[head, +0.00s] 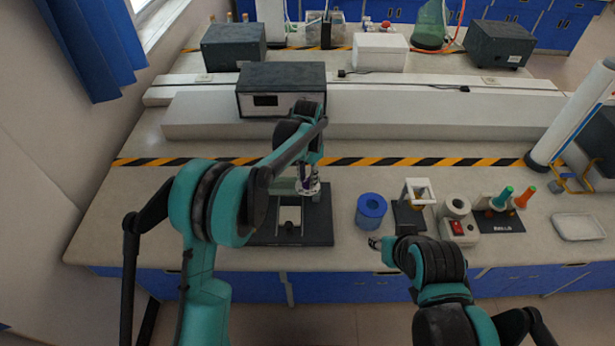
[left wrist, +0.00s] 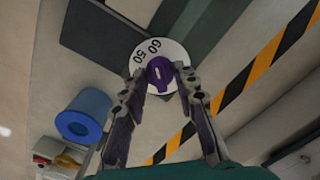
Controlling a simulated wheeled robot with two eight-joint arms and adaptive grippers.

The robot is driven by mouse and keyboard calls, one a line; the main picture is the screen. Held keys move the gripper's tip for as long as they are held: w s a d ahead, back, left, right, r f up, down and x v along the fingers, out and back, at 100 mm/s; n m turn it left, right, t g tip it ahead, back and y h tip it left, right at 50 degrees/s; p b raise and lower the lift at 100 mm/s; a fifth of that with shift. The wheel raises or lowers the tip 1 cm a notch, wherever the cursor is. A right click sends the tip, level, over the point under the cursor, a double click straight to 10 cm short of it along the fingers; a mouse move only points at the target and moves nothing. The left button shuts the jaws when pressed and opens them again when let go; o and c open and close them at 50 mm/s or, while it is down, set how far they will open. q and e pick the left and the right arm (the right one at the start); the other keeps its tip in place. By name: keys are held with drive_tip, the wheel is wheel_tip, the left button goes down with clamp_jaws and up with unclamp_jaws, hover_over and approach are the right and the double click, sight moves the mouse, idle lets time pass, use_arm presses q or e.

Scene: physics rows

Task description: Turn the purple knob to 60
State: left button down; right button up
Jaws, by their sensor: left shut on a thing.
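The purple knob (left wrist: 160,73) sits at the centre of a white round dial (left wrist: 146,52) in the left wrist view. The numbers 60 and 50 show on the dial, to the upper left of the knob. My left gripper (left wrist: 167,78) is shut on the knob, one finger on each side. In the head view my left gripper (head: 308,188) reaches down to the dial on a dark stand (head: 318,225), and its arm hides part of the stand. My right gripper (head: 376,243) is near the table's front edge, short of the blue cylinder; its finger gap is too small to judge.
A blue cylinder (head: 370,210) stands right of the dark stand. Further right are a small white frame (head: 418,190), a white device with a red switch (head: 458,230) and green and orange tools (head: 502,198). A grey box (head: 282,90) stands behind. A yellow-black stripe (head: 400,161) crosses the table.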

sight(307, 179)
idle(0.5)
use_arm(q)
drive_tip(key=c, duration=1.2)
unclamp_jaws()
drive_tip(key=shift+o, duration=0.2)
drive_tip(key=shift+r, duration=0.1)
wheel_tip(307, 179, up, 12)
